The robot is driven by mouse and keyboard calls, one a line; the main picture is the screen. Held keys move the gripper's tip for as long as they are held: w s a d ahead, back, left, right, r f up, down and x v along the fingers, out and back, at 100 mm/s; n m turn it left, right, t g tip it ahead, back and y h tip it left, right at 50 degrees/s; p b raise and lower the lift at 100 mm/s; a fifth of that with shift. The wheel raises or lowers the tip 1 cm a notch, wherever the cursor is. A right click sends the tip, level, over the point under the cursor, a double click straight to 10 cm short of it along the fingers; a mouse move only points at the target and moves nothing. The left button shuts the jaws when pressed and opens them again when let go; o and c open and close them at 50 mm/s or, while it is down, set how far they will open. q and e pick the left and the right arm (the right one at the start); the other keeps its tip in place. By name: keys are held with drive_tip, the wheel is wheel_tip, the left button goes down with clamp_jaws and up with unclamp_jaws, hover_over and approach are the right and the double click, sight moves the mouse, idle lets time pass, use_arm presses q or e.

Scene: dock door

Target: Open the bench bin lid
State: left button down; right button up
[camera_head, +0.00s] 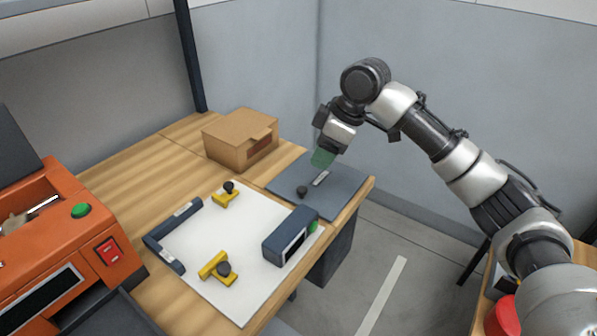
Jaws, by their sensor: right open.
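A flat slate-grey panel (343,187) lies at the right end of the wooden bench and looks like the bin lid. It lies flat, with a small dark knob (302,191) near its left side and a light strip (321,178) by its middle. My right gripper (323,155) is above the panel's back left part, pointing down, with a green part at its tip. It appears apart from the knob and strip. Its jaws are open, though the fingers are small and partly hidden. My left gripper is out of view.
A cardboard box (238,144) stands behind the panel, to the left. A white board (215,245) with yellow clamps (216,268) and a dark block (290,236) lies in front. An orange machine (65,240) stands at left. A red object (503,318) is at lower right.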

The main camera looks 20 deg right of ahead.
hover_over(302, 188)
drive_tip(key=s+d, duration=0.2)
drive_tip(key=f, duration=0.5)
drive_tip(key=shift+w+f, duration=0.1)
drive_tip(key=shift+w, duration=0.15)
drive_tip(key=x, duration=0.3)
drive_tip(key=shift+w, duration=0.1)
drive_tip(key=shift+x, duration=0.8)
drive_tip(key=shift+c, duration=1.1)
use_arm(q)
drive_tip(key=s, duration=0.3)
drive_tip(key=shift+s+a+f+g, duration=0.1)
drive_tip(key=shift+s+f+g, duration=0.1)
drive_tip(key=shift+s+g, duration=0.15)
use_arm(e)
clamp_jaws()
